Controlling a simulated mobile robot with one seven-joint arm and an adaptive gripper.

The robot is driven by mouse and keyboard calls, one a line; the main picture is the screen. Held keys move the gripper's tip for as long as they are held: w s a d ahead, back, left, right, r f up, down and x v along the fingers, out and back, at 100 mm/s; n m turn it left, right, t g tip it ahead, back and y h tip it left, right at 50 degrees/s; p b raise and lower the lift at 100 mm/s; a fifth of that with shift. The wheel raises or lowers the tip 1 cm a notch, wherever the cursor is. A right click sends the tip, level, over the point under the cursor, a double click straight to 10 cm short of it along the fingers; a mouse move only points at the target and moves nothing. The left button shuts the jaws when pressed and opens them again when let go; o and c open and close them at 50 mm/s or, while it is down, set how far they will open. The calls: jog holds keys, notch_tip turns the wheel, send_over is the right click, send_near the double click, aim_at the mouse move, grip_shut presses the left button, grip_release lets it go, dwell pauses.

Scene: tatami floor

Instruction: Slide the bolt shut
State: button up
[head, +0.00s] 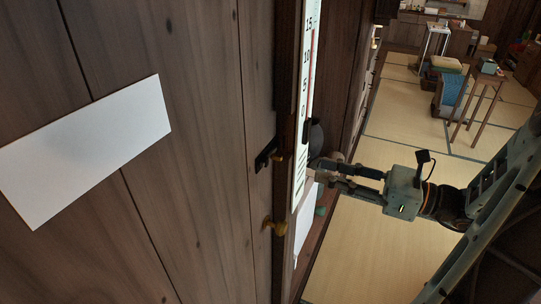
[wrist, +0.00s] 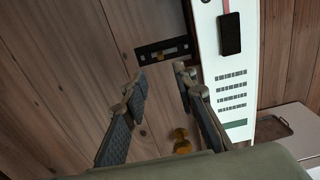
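The bolt (wrist: 163,50) is a dark flat plate with a small brass-coloured part on the wooden panel. It lies beyond my fingertips in the wrist view. In the head view the bolt (head: 265,155) is a small dark fitting near the panel's right edge. My gripper (wrist: 162,78) is open, with one finger on each side and nothing between them. In the head view my gripper (head: 319,173) is to the right of the bolt and a little lower, apart from it. How far the bolt is slid cannot be told.
A brass knob (head: 272,225) sits below the bolt. A white scale board (wrist: 222,75) with a black slider (wrist: 230,33) stands right of the bolt. A white sheet (head: 85,150) is on the panel. Tatami floor (head: 400,115) and a small table (head: 481,95) lie behind.

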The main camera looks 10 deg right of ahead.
aim_at(276, 155)
jog(key=x, duration=1)
jog(key=shift+w+a+p, duration=0.15)
jog(key=shift+a+p, duration=0.1)
jog(key=shift+p, duration=0.2)
jog(key=shift+c, duration=0.3)
grip_shut()
